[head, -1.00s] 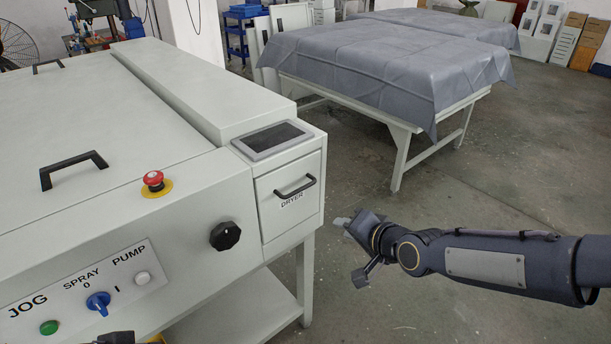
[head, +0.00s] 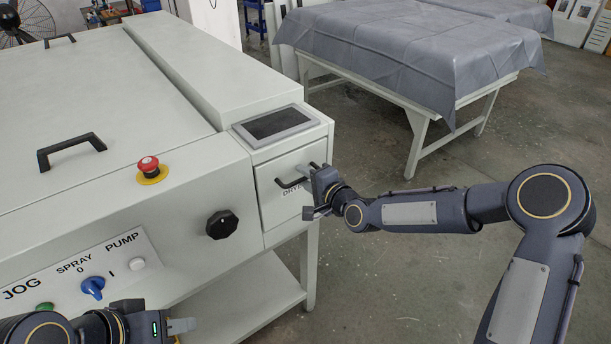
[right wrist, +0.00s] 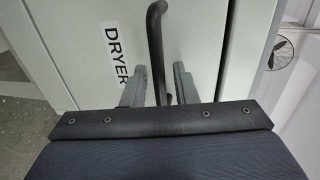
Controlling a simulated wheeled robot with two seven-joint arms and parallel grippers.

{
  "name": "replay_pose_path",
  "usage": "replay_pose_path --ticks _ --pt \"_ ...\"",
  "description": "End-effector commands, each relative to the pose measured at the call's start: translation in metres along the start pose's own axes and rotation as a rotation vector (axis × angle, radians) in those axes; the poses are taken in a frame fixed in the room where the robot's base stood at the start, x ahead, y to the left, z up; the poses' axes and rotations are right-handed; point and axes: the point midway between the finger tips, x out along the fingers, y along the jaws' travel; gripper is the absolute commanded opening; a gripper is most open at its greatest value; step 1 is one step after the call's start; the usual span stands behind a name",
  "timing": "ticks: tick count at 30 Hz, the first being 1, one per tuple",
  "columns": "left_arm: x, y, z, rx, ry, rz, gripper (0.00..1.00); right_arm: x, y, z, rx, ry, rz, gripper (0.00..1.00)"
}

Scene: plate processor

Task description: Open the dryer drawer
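The dryer drawer (head: 282,205) is a light grey front below a small screen at the machine's right end, and it looks shut. Its black bar handle (head: 291,183) is partly covered by my right gripper (head: 312,190). In the right wrist view the handle (right wrist: 154,35) runs between the two separated fingers of the right gripper (right wrist: 159,88), beside the DRYER label (right wrist: 117,52). The fingers stand apart from the bar, one on each side. My left gripper (head: 182,326) is low at the left, away from the drawer; its finger opening is not clear.
A red emergency stop button (head: 149,166) and a black knob (head: 222,224) are left of the drawer. A cloth-covered table (head: 410,55) stands behind on the right. The floor (head: 400,260) in front of the drawer is open apart from my right arm.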

Motion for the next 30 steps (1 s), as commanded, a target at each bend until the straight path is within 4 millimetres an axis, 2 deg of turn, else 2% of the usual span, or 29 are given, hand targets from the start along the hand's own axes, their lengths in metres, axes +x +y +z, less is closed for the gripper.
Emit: replay_pose_path --ticks 8,14,15,30 --pt "-0.0002 0.0001 -0.0001 0.000 0.000 0.000 0.36 0.0025 0.0005 -0.0001 -0.001 0.000 0.001 0.26" --pt "-0.0002 0.0001 -0.0001 0.000 0.000 0.000 0.36 0.0023 0.0004 -0.0001 -0.001 0.000 0.001 0.01" --pt "-0.0002 0.0001 -0.0001 0.000 0.000 0.000 0.36 0.0023 0.0004 -0.0001 -0.001 0.000 0.001 0.00" --pt "0.0057 -0.0026 0.0029 0.000 0.000 0.000 0.36 0.0023 0.0025 -0.0002 -0.002 0.000 0.001 0.00"
